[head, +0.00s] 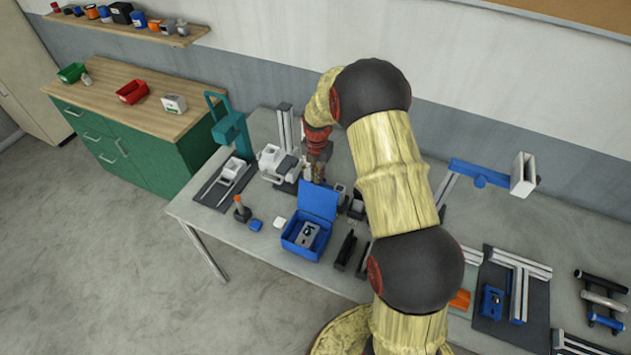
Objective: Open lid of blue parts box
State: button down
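The blue parts box (291,237) stands on the grey table, near its front edge. Its blue lid (318,200) is raised and stands up at the back of the box. A grey part (307,235) shows inside the box. My gripper (317,176) is just behind and above the top edge of the lid, at the end of my arm. It is small in the picture and partly hidden, so I cannot tell whether its fingers are open or touch the lid.
A teal stand (228,128) and a white device (275,160) stand left and behind the box. A small blue block (255,225) and an orange-topped tool (240,207) sit to its left. Dark narrow holders (346,249) stand close on its right.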

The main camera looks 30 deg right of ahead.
notch_tip(320, 180, down, 2)
jog(key=shift+w+f+g+y, duration=0.1)
jog(key=shift+f+g+y, duration=0.1)
jog(key=shift+g+y, duration=0.4)
jog(key=shift+w+d+r, duration=0.2)
